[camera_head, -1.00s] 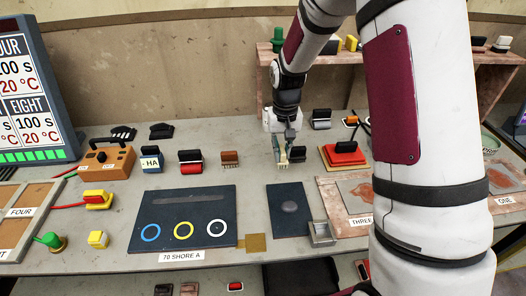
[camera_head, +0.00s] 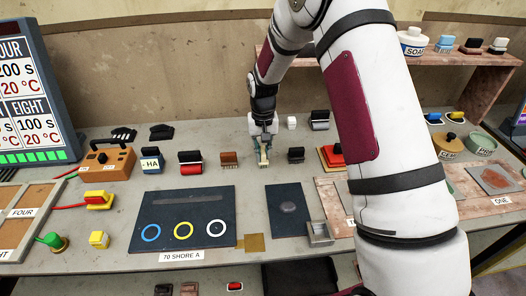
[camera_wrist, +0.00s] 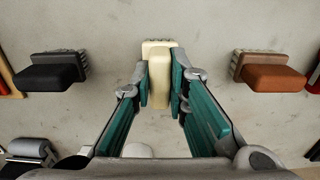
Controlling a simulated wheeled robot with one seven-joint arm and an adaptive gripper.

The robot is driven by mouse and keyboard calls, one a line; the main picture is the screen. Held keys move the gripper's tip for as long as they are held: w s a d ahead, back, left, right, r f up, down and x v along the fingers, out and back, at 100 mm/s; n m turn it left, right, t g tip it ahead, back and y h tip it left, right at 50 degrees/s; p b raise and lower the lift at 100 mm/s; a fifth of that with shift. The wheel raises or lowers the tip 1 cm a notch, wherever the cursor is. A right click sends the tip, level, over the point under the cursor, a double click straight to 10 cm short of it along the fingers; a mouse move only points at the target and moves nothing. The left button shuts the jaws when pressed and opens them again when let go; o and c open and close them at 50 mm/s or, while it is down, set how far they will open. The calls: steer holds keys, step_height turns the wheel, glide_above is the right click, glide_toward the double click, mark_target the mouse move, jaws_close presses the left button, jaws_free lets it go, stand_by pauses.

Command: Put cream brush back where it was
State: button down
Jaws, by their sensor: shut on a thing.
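The cream brush (camera_wrist: 158,70) is in the wrist view, between the two teal fingers of my gripper (camera_wrist: 160,85), which is shut on it. In the head view my gripper (camera_head: 264,156) points down over the back of the table, between a brown brush (camera_head: 229,158) and a black brush (camera_head: 296,154). In the wrist view the black brush (camera_wrist: 48,72) is on the left and the brown brush (camera_wrist: 268,73) on the right, both clear of my fingers. I cannot tell whether the cream brush touches the table.
A red roller (camera_head: 190,162) stands left of the brown brush. A red block with a black handle (camera_head: 331,156) is right of the black brush. A small white item (camera_head: 291,122) and a black roller (camera_head: 319,120) stand behind. A dark mat (camera_head: 288,225) lies in front.

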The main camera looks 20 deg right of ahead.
mark_target(263, 151)
steer(key=shift+f, duration=0.15)
steer(key=c, duration=1.6)
jaws_free()
steer(key=shift+o, duration=0.2)
steer(key=s+r+t+b, duration=0.1)
steer(key=s+r, duration=0.2)
steer(key=r, duration=0.7)
steer(key=s+r, duration=0.3)
steer(key=r, duration=0.8)
steer(key=s+r+n+t, duration=0.1)
steer(key=s+r+t, duration=0.1)
steer(key=s, duration=1.1)
steer(key=s+r+n+t, duration=0.1)
steer(key=s+r, duration=0.3)
steer(key=s, duration=1)
steer(key=shift+d+r+t, duration=0.2)
steer(key=shift+r+t, duration=0.05)
steer(key=shift+t, duration=0.15)
